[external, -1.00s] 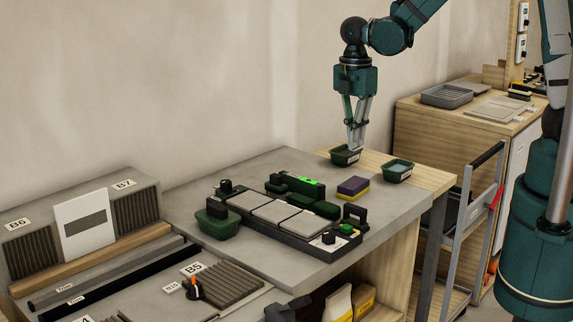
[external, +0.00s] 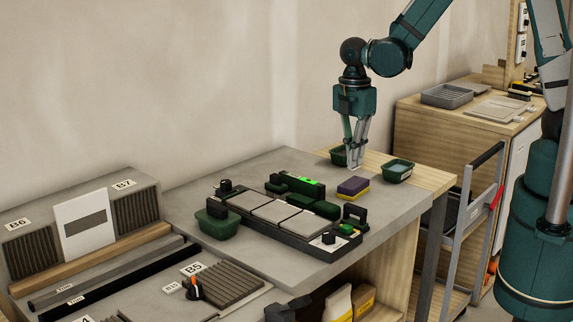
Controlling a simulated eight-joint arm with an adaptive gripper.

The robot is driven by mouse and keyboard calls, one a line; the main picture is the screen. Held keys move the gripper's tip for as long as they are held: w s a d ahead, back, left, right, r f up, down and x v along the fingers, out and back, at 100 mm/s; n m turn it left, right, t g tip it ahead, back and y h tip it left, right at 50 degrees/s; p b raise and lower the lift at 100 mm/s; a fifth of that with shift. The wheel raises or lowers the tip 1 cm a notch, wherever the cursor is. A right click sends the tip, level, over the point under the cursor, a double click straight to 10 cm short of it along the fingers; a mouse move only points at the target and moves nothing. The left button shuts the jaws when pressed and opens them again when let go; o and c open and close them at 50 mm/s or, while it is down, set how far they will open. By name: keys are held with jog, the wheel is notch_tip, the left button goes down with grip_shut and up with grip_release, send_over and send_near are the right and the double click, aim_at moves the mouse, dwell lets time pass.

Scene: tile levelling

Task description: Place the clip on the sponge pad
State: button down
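The sponge pad (external: 353,187), purple on top and yellow below, lies on the grey worktop behind the tile row. My gripper (external: 356,167) points down, with its tips just above and slightly behind the pad in the picture. Its fingers come close together at the tips. I cannot make out whether anything is held between them. I cannot make out the clip in this view. A small green bin (external: 338,158) stands just left of the fingers, partly covered by them, and its contents are hidden.
Another green bin (external: 398,171) stands right of the pad. A dark tray with grey tiles (external: 275,211) and green blocks lies in front. A green container (external: 217,225) stands at its left end. Grey worktop is free left of the tray's back.

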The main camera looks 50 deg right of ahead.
aim_at(354, 182)
jog(key=shift+f, duration=2.05)
jog(key=shift+f+b, duration=0.2)
jog(key=shift+b, duration=0.1)
jog(key=c, duration=2.7)
grip_release()
jog(key=shift+r+p, duration=0.25)
jog(key=shift+p, duration=0.05)
jog(key=shift+w+r, duration=0.1)
jog(key=shift+r, duration=5.85)
jog(key=shift+d+r, duration=0.1)
